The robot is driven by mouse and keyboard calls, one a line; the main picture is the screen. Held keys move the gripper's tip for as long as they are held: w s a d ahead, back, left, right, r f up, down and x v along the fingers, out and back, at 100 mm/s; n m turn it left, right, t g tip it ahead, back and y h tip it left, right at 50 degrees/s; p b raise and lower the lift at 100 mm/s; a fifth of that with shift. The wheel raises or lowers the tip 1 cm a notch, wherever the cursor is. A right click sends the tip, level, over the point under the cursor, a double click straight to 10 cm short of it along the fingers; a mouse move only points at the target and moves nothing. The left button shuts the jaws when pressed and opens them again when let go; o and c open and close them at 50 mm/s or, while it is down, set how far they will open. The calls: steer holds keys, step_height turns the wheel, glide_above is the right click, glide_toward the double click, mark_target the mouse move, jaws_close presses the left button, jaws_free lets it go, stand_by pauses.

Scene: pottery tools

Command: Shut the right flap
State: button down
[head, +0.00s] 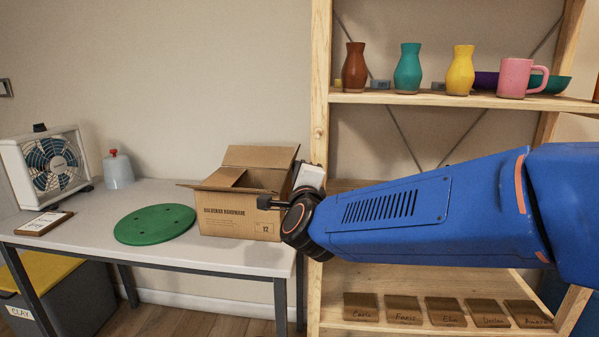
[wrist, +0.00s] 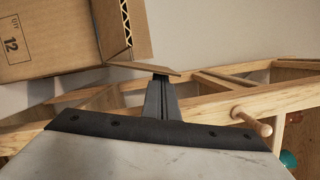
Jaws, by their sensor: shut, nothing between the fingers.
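An open cardboard box (head: 237,223) stands on the right end of the table. Its back flap (head: 262,156) stands up, and its left flap (head: 205,187) sticks out to the left. The right side of the box is largely hidden behind my gripper (head: 268,202) in the head view. In the wrist view the box (wrist: 50,45) is at the upper left, and the right flap (wrist: 143,68) juts out from its edge. My gripper (wrist: 160,82) is shut and empty, its tips right at the underside of this flap; I cannot tell whether they touch.
A green disc (head: 155,224) lies left of the box on the white table (head: 90,235). A fan (head: 45,168) and a grey container (head: 118,170) stand further left. A wooden shelf (head: 320,90) with vases and a mug rises close on the right.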

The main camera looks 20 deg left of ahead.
steer(key=shift+s+a+r+n+g, duration=0.15)
steer(key=shift+a+r+n, duration=0.1)
steer(key=shift+a+n, duration=0.25)
steer(key=shift+s+a+r+n+g, duration=0.15)
steer(key=shift+a+r+n, duration=0.1)
steer(key=shift+n, duration=0.45)
steer(key=a+n, duration=0.2)
steer(key=n, duration=0.1)
steer(key=shift+s+a+r+n+g+h, duration=0.15)
steer(key=shift+r+n+g+h, duration=0.05)
steer(key=shift+n+g+h, duration=0.1)
steer(key=shift+a, duration=0.35)
steer(key=shift+s+a, duration=0.1)
steer(key=shift+a, duration=0.05)
